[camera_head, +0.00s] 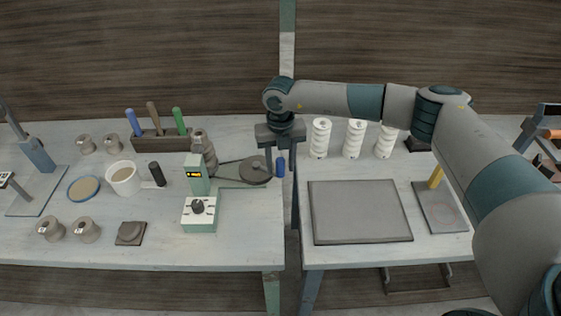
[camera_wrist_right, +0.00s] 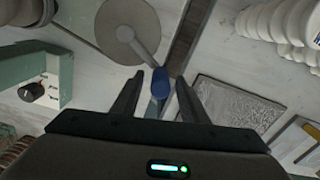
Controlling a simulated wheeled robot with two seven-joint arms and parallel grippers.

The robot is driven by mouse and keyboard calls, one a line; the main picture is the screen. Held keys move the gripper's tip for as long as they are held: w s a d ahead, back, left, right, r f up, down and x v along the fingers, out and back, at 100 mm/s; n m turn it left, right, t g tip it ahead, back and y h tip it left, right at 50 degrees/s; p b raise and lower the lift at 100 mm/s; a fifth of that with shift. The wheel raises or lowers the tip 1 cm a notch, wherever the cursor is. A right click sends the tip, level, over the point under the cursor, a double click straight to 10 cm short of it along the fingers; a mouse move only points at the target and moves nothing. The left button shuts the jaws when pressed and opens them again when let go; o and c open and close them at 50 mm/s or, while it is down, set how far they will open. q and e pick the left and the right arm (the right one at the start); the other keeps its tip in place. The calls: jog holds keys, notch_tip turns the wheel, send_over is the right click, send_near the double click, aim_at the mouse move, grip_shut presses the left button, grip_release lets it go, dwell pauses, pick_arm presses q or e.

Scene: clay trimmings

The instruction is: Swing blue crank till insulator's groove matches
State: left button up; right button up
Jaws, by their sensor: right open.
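The blue crank handle (camera_head: 280,167) stands at the end of a short grey arm on a round grey disc (camera_head: 256,170), at the right edge of the left table. In the right wrist view the blue handle (camera_wrist_right: 161,80) lies between my open fingers, with a gap on both sides. My right gripper (camera_head: 281,163) points down over it and is open. A brown-grey ribbed insulator (camera_head: 204,147) stands behind the green machine post (camera_head: 195,172), partly hidden; its groove match cannot be made out. A belt runs from the disc towards it. My left gripper is not in view.
A green box with a black knob (camera_head: 198,207) stands in front of the post. Cups, clay spools and a tool rack (camera_head: 160,137) fill the left table. White ribbed insulators (camera_head: 354,138) and a grey board (camera_head: 358,212) are on the right table. A narrow gap separates the tables.

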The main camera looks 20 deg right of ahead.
jog(key=shift+f, duration=0.1)
jog(key=shift+c, duration=0.2)
grip_shut()
